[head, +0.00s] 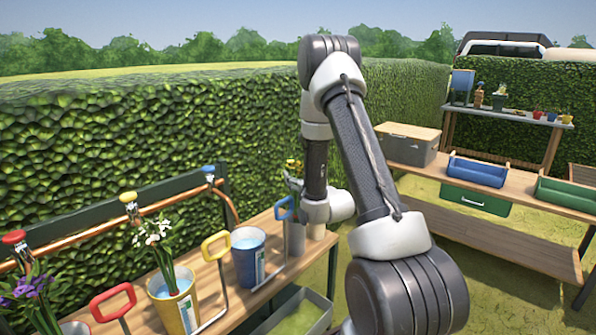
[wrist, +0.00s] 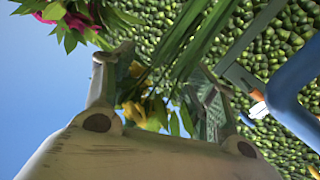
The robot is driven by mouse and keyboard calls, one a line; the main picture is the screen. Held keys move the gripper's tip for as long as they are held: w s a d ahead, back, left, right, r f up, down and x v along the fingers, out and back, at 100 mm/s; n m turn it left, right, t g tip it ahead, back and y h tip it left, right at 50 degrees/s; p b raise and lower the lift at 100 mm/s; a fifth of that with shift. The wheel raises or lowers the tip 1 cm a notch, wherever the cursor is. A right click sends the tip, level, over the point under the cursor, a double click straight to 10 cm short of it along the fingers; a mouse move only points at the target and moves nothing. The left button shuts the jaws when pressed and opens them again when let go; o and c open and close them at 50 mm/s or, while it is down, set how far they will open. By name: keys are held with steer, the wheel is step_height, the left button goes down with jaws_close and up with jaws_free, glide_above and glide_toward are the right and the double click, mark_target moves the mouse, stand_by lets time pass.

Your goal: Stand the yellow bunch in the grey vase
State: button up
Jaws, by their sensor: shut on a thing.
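The yellow bunch (wrist: 152,107) shows between my gripper's fingers (wrist: 160,85) in the wrist view, with long green leaves running up and right. My gripper is shut on it. In the head view its small yellow heads (head: 293,165) show just left of my arm. The grey vase (head: 295,238) stands on the bench below them, partly covered by a blue handle and my arm. My gripper is mostly hidden behind my wrist in the head view. I cannot tell whether the stems are inside the vase.
A blue bucket of water (head: 248,258) stands left of the vase, then a yellow bucket (head: 173,302) with white flowers. Purple flowers (head: 30,288) are at far left. Upright red, yellow and blue handles rise between them. Pink flowers (wrist: 60,25) show in the wrist view.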

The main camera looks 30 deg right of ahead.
steer(key=shift+f, duration=0.25)
steer(key=o, duration=1.6)
steer(key=shift+o, duration=0.2)
steer(key=s, duration=0.7)
steer(key=shift+s+a, duration=0.2)
steer(key=shift+s, duration=0.1)
